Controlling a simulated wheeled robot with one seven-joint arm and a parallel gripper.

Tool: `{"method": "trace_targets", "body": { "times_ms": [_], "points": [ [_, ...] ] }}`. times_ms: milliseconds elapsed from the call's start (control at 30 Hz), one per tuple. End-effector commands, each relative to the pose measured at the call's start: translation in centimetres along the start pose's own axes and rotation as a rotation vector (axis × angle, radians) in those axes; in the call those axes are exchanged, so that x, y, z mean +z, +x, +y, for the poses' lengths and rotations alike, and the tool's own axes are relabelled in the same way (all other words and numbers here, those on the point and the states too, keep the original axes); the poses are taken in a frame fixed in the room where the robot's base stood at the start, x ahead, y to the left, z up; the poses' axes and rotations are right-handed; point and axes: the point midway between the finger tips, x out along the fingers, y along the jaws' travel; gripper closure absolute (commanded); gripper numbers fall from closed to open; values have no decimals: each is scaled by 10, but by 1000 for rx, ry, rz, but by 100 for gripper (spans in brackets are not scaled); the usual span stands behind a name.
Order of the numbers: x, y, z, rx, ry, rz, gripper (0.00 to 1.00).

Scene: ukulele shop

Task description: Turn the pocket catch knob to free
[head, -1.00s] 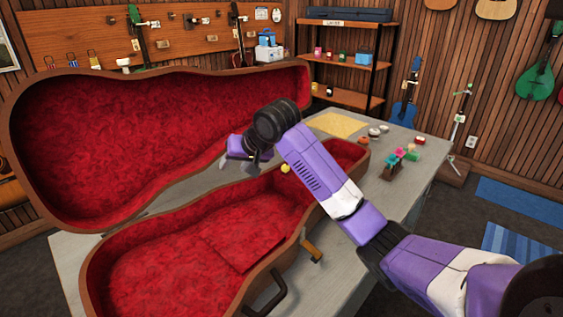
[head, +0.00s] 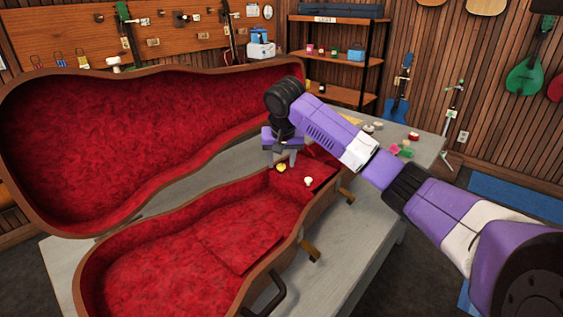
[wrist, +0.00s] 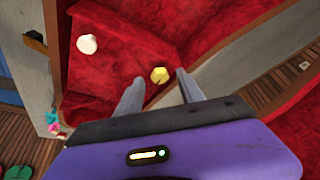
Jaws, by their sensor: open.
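An open instrument case (head: 296,238) with red plush lining lies on a grey table. In its far narrow end is a red pocket lid (wrist: 112,62) with two small round knobs, one yellow (head: 281,168) and one white (head: 308,181). I cannot tell from any marking which is the catch knob. My gripper (head: 281,157) is open, pointing down over this end. In the wrist view the yellow knob (wrist: 160,75) appears between the fingertips; no contact shows. The white knob (wrist: 87,44) lies outside the fingers, to the left.
The case's raised lid (head: 130,150) stands close on the left of my gripper. Brass latches (head: 310,251) and a dark handle stick out at the near side. Small items, including a red one (head: 413,136), sit at the table's far right.

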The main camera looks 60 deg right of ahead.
Motion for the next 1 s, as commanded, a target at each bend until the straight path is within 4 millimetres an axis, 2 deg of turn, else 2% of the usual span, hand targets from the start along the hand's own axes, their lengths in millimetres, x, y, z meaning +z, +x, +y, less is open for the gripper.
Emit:
{"method": "trace_targets", "body": {
  "times_ms": [100, 367, 600, 1000],
  "points": [
    [0, 6, 0, 0, 0, 0, 55],
    [0, 8, 0, -1, 0, 0, 55],
    [0, 8, 0, -1, 0, 0, 100],
    [0, 5, -1, -13, -23, -3, 100]
  ]
}}
